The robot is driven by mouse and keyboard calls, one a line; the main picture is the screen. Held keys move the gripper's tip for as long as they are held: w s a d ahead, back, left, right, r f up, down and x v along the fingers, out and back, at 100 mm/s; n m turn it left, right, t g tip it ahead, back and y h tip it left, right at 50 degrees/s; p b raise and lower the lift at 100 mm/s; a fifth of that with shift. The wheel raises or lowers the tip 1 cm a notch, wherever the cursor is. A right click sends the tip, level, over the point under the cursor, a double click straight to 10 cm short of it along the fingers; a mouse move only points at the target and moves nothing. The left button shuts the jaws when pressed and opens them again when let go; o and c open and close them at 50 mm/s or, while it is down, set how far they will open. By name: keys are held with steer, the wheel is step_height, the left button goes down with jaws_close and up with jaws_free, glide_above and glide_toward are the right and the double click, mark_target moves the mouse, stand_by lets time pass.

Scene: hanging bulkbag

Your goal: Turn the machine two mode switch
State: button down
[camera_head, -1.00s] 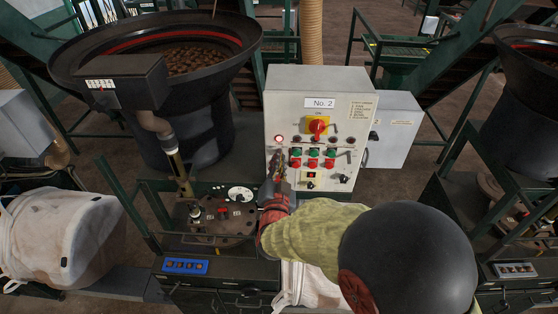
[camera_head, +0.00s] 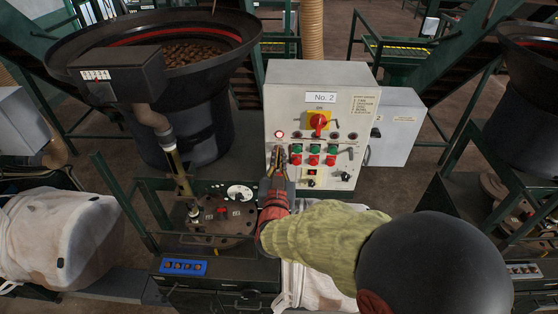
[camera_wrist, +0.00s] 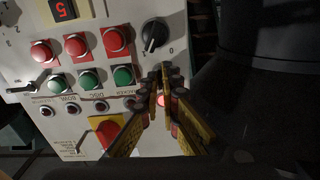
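The grey control box marked No. 2 (camera_head: 321,75) stands in the middle of the head view. In the wrist view its panel (camera_wrist: 15,60) appears upside down. A black rotary knob (camera_wrist: 154,38) with a 0 mark beside it sits near the panel edge. In the head view this knob is hidden behind my gripper (camera_head: 277,162). In the wrist view my gripper (camera_wrist: 166,72) has its two yellow fingers close together, with a narrow gap between the tips. The tips are just below the knob, and I see nothing clearly held. A lit lamp (camera_wrist: 170,99) glows between the fingers.
Green buttons (camera_wrist: 122,77) and red buttons (camera_wrist: 115,41) are beside the fingers. A red rotary switch on yellow (camera_head: 318,121) sits higher up. A big black hopper (camera_head: 190,85) stands left. A round brown plate with controls (camera_head: 225,222) lies below the gripper.

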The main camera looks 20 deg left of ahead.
steer(key=shift+a+n+b, duration=0.1)
steer(key=shift+n+b, duration=0.25)
steer(key=shift+n, duration=3.25)
steer(key=c, duration=2.2)
jaws_free()
steer(key=shift+o, duration=0.7)
steer(key=shift+s, duration=0.15)
steer(key=v, duration=1.1)
steer(key=shift+s, duration=0.4)
